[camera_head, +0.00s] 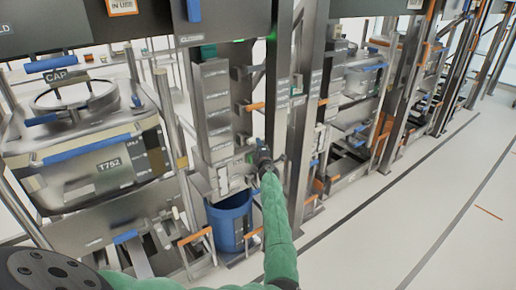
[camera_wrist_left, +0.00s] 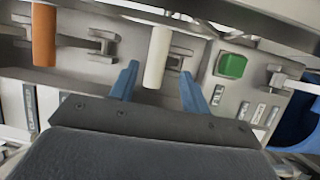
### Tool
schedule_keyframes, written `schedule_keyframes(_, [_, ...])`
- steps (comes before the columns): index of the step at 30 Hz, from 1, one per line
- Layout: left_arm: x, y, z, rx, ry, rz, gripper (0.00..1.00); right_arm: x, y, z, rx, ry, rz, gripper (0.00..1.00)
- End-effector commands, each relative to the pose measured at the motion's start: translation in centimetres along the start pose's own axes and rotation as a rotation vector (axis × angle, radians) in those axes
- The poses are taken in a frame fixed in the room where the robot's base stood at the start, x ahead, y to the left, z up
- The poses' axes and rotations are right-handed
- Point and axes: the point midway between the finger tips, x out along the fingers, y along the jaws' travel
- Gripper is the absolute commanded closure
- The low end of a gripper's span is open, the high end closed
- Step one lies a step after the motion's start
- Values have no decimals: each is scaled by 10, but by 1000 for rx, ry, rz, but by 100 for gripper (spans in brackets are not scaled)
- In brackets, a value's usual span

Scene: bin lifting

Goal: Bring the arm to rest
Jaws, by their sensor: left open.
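My left arm, in a green sleeve, reaches from the bottom of the head view up to a steel machine column (camera_head: 215,110). My left gripper (camera_head: 262,152) is at the front of that column, small in this view. In the left wrist view its two blue fingers (camera_wrist_left: 160,88) are apart, so it is open. A white cylindrical handle (camera_wrist_left: 157,55) shows between or just beyond the fingers; I cannot tell whether they touch it. The right gripper is not in view.
A blue bin (camera_head: 230,222) stands on the floor below the gripper. A steel vessel marked T752 (camera_head: 80,165) is at the left. An orange handle (camera_wrist_left: 43,35) and a green button (camera_wrist_left: 232,65) flank the white handle. Open floor (camera_head: 400,220) lies to the right.

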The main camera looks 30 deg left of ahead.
Motion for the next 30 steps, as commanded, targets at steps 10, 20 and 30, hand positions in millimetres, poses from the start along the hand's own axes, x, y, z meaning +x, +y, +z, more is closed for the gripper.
schedule_keyframes(10, [0,0,0,0,0,-1,53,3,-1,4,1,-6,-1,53])
schedule_keyframes(20, [0,0,0,-1,-1,-1,53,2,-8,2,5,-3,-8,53])
schedule_keyframes(30, [-4,1,39,98,-209,11,53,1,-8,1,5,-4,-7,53])
